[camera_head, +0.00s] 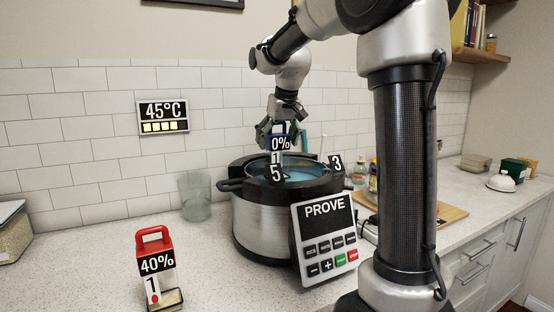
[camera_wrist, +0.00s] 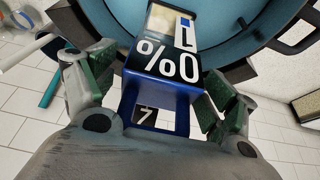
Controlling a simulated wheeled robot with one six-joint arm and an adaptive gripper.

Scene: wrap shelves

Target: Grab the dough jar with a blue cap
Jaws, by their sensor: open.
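The dough jar with a blue cap (camera_wrist: 150,102) is in the middle of the wrist view, with a "0%" label and a "1" on its body. In the head view the jar's label (camera_head: 281,144) shows above the far part of the round cooker (camera_head: 262,221). My gripper (camera_head: 280,130) is over the jar from above. In the wrist view its green-padded fingers (camera_wrist: 163,88) are open on either side of the blue cap, with no clear grip on it. The jar's lower part is partly hidden by the cooker rim and labels.
A red-capped jar (camera_head: 155,267) marked "40%" stands on the counter at front left. A "PROVE" panel (camera_head: 325,240) leans at the cooker's front right. A glass (camera_head: 195,197) stands left of the cooker. Number tags, including a "3" (camera_head: 336,162), ring the cooker rim.

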